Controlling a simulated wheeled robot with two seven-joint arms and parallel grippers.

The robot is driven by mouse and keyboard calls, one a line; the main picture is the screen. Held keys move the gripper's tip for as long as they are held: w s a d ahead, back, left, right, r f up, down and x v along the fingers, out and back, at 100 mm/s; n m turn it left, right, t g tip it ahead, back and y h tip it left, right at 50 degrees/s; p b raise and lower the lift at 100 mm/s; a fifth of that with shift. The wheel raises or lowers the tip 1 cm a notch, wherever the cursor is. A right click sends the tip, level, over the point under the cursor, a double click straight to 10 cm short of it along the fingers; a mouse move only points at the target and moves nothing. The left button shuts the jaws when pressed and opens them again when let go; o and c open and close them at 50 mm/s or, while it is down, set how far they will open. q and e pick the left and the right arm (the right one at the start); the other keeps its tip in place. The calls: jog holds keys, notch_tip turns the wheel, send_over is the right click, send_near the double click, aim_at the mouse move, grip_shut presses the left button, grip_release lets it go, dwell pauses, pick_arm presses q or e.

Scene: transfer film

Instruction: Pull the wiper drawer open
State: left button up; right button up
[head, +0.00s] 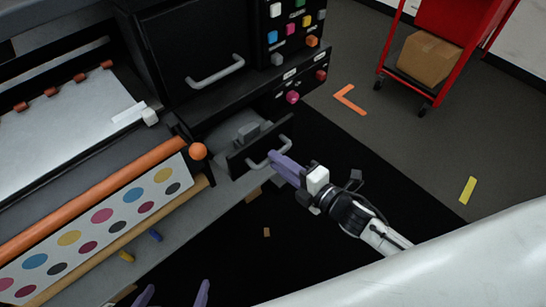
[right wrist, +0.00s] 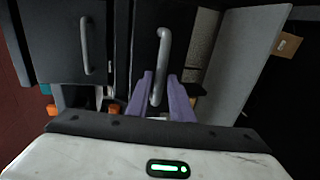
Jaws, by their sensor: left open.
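The drawer (head: 240,160) under the black cabinet stands partly open, with a grey block-shaped thing (head: 248,131) inside. Its dark front carries a grey bar handle (head: 255,165). In the right wrist view the handle (right wrist: 163,45) runs down between the two purple fingers. My right gripper (head: 275,160) is at the handle, its fingers close on both sides of it, and looks shut on it. My left gripper (head: 173,294) is at the bottom edge of the head view, fingers apart and empty, away from the drawer.
A closed cabinet door with a handle (head: 216,72) is above the drawer. An orange roller with a ball end (head: 198,151) juts out left of the drawer. A red cart (head: 456,20) with a cardboard box (head: 428,60) stands at the back right. Black floor lies in front.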

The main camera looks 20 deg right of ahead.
jog(key=v, duration=0.7)
jog(key=shift+s, duration=0.2)
jog(key=shift+r, duration=0.1)
jog(key=s+a+f+m+g+h, duration=0.1)
jog(key=s+f+m+g+h, duration=0.3)
jog(key=s+f+m, duration=0.9)
jog(key=m+g, duration=0.1)
jog(key=m, duration=0.7)
jog(key=shift+s+a+g, duration=0.3)
jog(key=shift+s+g, duration=0.1)
